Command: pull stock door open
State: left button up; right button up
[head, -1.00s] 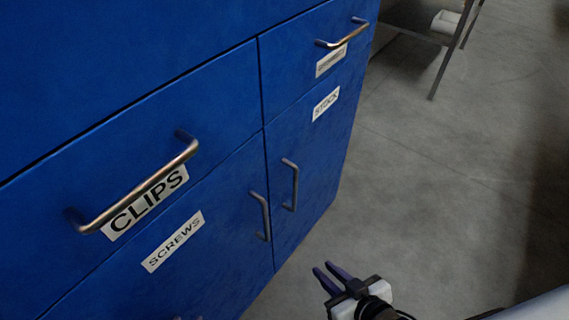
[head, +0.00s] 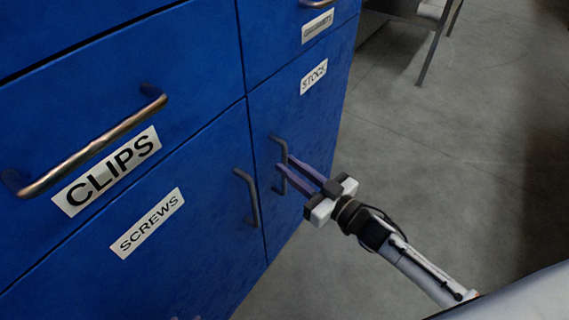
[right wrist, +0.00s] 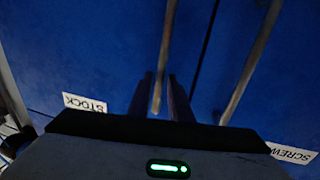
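The stock door (head: 316,120) is a blue lower cabinet door with a white STOCK label (head: 313,76). It looks closed, flush with the cabinet front. Its upright metal bar handle (head: 281,150) is on the door's left side. My right gripper (head: 283,165) is at this handle, its two dark fingers pointing at the door. In the right wrist view the handle (right wrist: 164,55) runs down between the fingers (right wrist: 159,90), with a gap still showing, so the gripper looks open around it. The fingers hide part of the handle in the head view. My left gripper is not in view.
The SCREWS door (head: 205,250) is directly left, with its own upright handle (head: 249,197) close by. The CLIPS drawer (head: 60,125) with a long handle is above it. Open grey floor (head: 440,190) lies to the right. A table leg (head: 430,55) stands at the back.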

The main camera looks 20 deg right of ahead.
jog(key=shift+x, duration=1.25)
grip_shut()
